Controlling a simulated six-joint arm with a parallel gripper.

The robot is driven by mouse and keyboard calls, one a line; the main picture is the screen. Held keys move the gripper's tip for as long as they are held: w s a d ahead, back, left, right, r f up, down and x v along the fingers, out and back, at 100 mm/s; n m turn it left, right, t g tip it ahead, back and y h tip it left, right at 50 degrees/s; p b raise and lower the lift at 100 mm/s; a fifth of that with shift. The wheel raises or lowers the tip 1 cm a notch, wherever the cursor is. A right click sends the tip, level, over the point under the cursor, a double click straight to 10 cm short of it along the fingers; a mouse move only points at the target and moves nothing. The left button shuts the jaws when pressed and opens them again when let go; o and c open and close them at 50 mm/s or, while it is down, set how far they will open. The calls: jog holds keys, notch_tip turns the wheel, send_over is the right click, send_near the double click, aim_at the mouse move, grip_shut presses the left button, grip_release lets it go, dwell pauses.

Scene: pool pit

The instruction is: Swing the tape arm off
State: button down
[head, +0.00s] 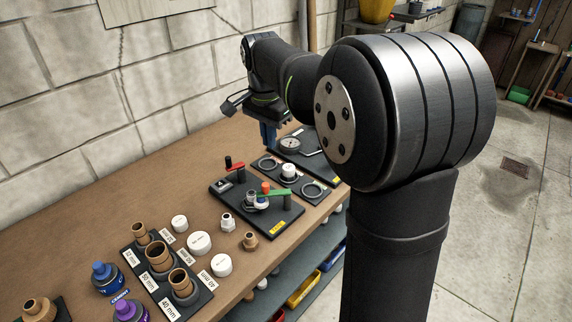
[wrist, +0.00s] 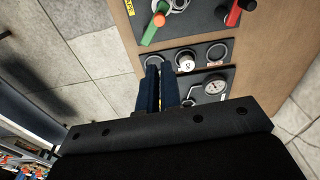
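A black board (head: 228,192) with a yellow label lies on the bench. On it are a red arm (head: 236,169) by a black-topped post and a green arm (head: 277,193) by an orange knob (head: 266,187) and a grey and white fitting. In the wrist view the green arm (wrist: 149,34) and red arm (wrist: 233,14) show at the top. My gripper (wrist: 160,68) has its blue fingers together with nothing seen between them. It hangs above the ring and gauge boards, apart from both arms; it also shows in the head view (head: 268,146).
Behind are a board with two rings and a white cap (head: 288,170) and a gauge (head: 290,145). A pipe-fitting tray (head: 158,297), loose white caps (head: 199,243) and blue and purple cans (head: 106,277) stand nearer. Bare bench lies to the left.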

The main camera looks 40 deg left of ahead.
aim_at(272, 194)
jog(key=shift+w+a+f+n+t+y, duration=0.1)
jog(key=shift+a+f+n+t+y, duration=0.3)
jog(key=shift+f+n, duration=0.3)
jog(key=shift+w+a+f+n+t+y, duration=0.1)
jog(key=shift+w+a+f+n+t, duration=0.1)
jog(key=shift+f+n+t, duration=0.45)
jog(key=shift+w+a+f+n+t+y, duration=0.1)
jog(key=shift+a+f+n+t+y, duration=0.2)
jog(key=shift+f+n, duration=0.4)
jog(key=shift+f, duration=0.2)
notch_tip(272, 194, down, 9)
jog(key=shift+s+d+f, duration=0.15)
jog(key=shift+s+f, duration=0.05)
jog(key=shift+s, duration=0.15)
